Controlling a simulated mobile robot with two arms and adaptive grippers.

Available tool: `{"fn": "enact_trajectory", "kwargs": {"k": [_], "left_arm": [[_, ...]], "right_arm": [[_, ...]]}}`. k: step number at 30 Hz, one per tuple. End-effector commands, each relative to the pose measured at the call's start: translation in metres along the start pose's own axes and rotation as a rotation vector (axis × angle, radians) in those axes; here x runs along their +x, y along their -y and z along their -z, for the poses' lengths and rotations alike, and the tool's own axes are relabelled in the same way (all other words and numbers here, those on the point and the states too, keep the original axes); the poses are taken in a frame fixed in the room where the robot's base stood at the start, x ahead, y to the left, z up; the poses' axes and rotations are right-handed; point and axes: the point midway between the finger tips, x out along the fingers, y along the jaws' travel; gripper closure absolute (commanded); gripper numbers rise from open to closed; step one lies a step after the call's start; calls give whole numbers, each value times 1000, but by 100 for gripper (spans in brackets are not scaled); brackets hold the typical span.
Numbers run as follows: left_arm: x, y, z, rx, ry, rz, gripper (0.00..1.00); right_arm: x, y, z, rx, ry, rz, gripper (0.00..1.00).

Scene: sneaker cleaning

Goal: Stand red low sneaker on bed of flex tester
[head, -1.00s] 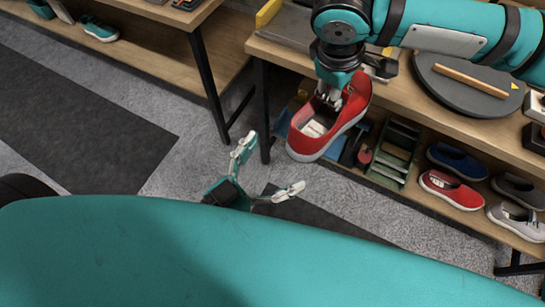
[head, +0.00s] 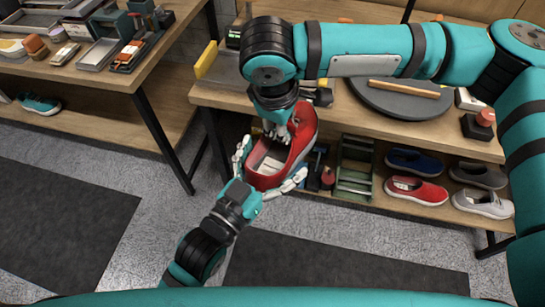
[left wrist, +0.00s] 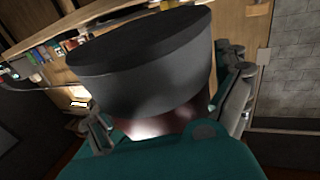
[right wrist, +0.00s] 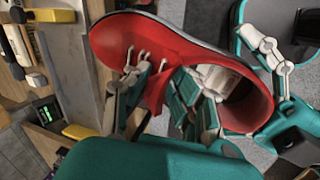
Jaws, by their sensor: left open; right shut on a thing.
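The red low sneaker (head: 303,130) hangs in the air in front of the table edge, tilted, its opening facing up. My right gripper (head: 276,126) is shut on its upper near the tongue; the red upper also shows in the right wrist view (right wrist: 125,35). My left gripper (head: 268,172) is open, its fingers on either side of the sneaker's lower end; contact is unclear. The flex tester (head: 222,68), with grey bed and yellow end, is on the table behind, partly hidden by my right arm. Its bed shows in the right wrist view (right wrist: 72,70).
A round dark turntable (head: 400,100) with a wooden stick is right of the tester. Several shoes, including another red one (head: 416,190), and a green crate (head: 356,180) sit on the lower shelf. A second table (head: 70,75) with trays stands left. A dark shape blocks the left wrist view.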

Motion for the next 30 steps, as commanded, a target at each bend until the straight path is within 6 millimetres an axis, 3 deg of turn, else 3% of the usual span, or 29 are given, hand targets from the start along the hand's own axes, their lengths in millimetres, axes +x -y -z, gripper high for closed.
{"fn": "enact_trajectory", "kwargs": {"k": [8,25,29,30], "left_arm": [[2,0,0,0,0,0,0],[2,-1,0,-1,-1,-2,72],[2,-2,1,-2,-2,-4,74],[2,-2,2,-2,-6,-4,74]], "right_arm": [[-1,0,0,0,-1,-1,100],[-1,0,1,1,-5,0,100],[-1,0,2,0,-7,0,100],[-1,0,2,0,-7,0,76]]}}
